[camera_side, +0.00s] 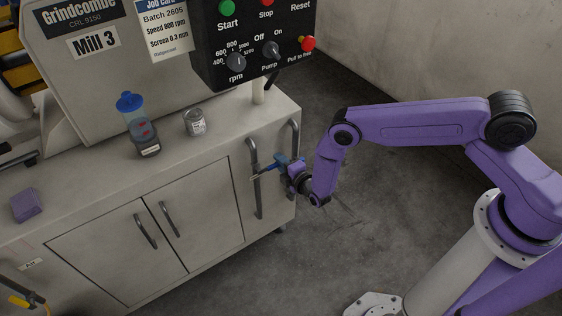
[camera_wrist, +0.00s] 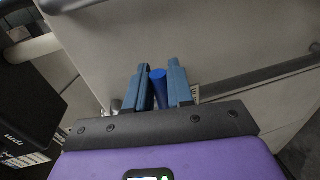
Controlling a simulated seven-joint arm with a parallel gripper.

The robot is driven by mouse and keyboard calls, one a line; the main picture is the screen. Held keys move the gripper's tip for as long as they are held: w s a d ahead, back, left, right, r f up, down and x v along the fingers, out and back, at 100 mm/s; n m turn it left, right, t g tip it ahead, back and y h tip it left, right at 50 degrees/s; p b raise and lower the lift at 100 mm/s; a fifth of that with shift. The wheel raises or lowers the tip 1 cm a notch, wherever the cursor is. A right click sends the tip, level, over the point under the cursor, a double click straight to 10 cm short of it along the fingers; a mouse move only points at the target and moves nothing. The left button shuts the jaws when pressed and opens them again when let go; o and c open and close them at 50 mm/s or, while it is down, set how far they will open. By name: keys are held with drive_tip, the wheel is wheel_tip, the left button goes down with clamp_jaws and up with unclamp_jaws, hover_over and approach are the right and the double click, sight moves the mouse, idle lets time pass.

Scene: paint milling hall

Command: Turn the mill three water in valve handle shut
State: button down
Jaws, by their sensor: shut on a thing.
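The Mill 3 cabinet (camera_side: 70,225) has two grey vertical pipes on its right end, a nearer one (camera_side: 255,185) and one at the corner. My gripper (camera_side: 281,161) is at this end, between the pipes in the picture. In the wrist view my gripper (camera_wrist: 160,76) has its two blue-grey fingers either side of a round-ended blue handle (camera_wrist: 158,88), and is shut on it. The valve body and the handle's angle to the pipe are hard to make out. The side view is too small to separate handle from fingers.
A control box (camera_side: 255,40) hangs above the cabinet. A blue-lidded bottle (camera_side: 137,122), a small tin (camera_side: 194,122) and a purple sponge-like block (camera_side: 26,204) stand on the cabinet top. In the wrist view a grey pipe (camera_wrist: 262,76) runs close at right. Floor beside the cabinet is clear.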

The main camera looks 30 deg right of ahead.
drive_tip(key=shift+s+f, duration=0.1)
drive_tip(key=c, duration=1.1)
unclamp_jaws()
drive_tip(key=shift+c, duration=0.2)
drive_tip(key=s+r, duration=0.1)
drive_tip(key=s, duration=0.7)
drive_tip(key=s+r, duration=0.2)
drive_tip(key=s, duration=0.7)
drive_tip(key=shift+r, duration=0.25)
